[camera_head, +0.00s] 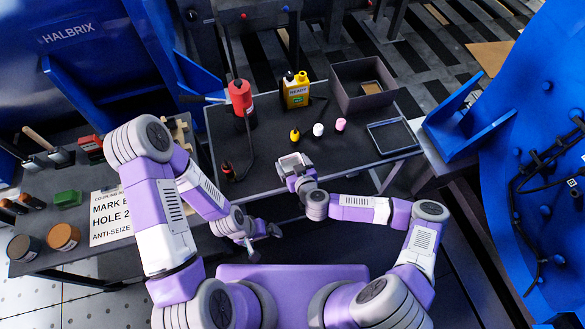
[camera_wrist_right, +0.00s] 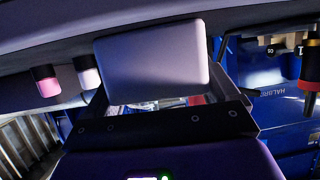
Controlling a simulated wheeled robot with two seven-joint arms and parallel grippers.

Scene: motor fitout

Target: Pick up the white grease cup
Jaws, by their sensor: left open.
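The white grease cup (camera_head: 318,129) stands upright on the dark worktable, between a yellow cup (camera_head: 295,135) and a pink cup (camera_head: 340,124). In the right wrist view, which is upside down, the white cup (camera_wrist_right: 87,75) and the pink cup (camera_wrist_right: 46,82) show at the left, apart from the fingers. My right gripper (camera_head: 292,162) is over the table, nearer to me than the cups. A pale slab fills the space between its fingers in the wrist view; I cannot tell whether it is held. My left gripper (camera_head: 264,243) is open and empty, in front of the table.
A red bottle (camera_head: 241,97) and a yellow container (camera_head: 296,92) stand behind the cups. An open grey box (camera_head: 345,98) and a shallow dark tray (camera_head: 391,136) are at the right. A side bench at the left holds tools, a green block (camera_head: 67,199) and a lettered sign (camera_head: 108,215).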

